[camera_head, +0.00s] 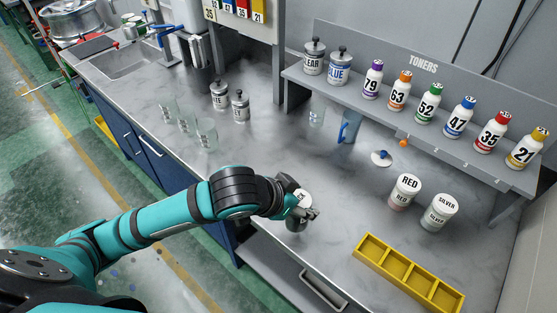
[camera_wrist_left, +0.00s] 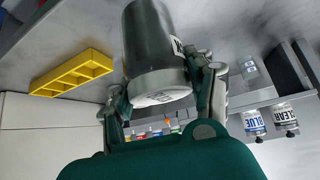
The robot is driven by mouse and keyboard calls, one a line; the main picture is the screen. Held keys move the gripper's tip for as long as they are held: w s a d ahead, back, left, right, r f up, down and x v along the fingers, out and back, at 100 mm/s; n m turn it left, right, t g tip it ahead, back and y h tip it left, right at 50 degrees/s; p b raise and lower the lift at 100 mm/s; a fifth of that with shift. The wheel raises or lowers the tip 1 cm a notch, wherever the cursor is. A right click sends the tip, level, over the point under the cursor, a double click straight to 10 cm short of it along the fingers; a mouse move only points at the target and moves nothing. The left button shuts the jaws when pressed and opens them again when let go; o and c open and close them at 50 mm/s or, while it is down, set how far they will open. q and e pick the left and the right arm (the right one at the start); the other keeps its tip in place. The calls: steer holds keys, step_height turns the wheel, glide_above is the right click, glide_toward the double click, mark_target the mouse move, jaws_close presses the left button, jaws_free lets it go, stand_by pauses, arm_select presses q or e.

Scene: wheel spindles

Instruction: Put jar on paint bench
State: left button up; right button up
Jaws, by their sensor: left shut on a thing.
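My left gripper (camera_head: 306,213) is shut around a grey jar (camera_head: 296,224) at the front edge of the paint bench (camera_head: 262,165). In the left wrist view the jar (camera_wrist_left: 150,42) sits between the two fingers (camera_wrist_left: 163,88), with part of a white label showing at its side. The fingers hide part of the jar in the head view. I cannot tell whether the jar touches the bench top. My right gripper is not in view.
A yellow divided tray (camera_head: 408,272) lies right of the gripper. RED (camera_head: 404,191) and SILVER (camera_head: 438,212) tubs stand behind it. Glass beakers (camera_head: 207,134) and two labelled jars (camera_head: 240,106) stand left. Toner bottles (camera_head: 430,103) line the rear shelf. The bench middle is clear.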

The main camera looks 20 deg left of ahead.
arm_select(q)
steer(key=w+a+f+p, duration=0.1)
steer(key=w, duration=0.4)
steer(key=w+a+f+p, duration=0.1)
steer(key=w, duration=0.4)
steer(key=w+a+f+p, duration=0.1)
steer(key=w+a+p, duration=0.1)
steer(key=w, duration=0.3)
steer(key=shift+a+f, duration=0.1)
steer(key=shift+f, duration=0.8)
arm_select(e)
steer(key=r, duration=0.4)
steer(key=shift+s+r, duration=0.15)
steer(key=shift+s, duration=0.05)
arm_select(q)
steer(key=o, duration=1.3)
steer(key=shift+f, duration=0.15)
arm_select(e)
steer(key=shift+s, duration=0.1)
arm_select(q)
steer(key=shift+o, duration=0.2)
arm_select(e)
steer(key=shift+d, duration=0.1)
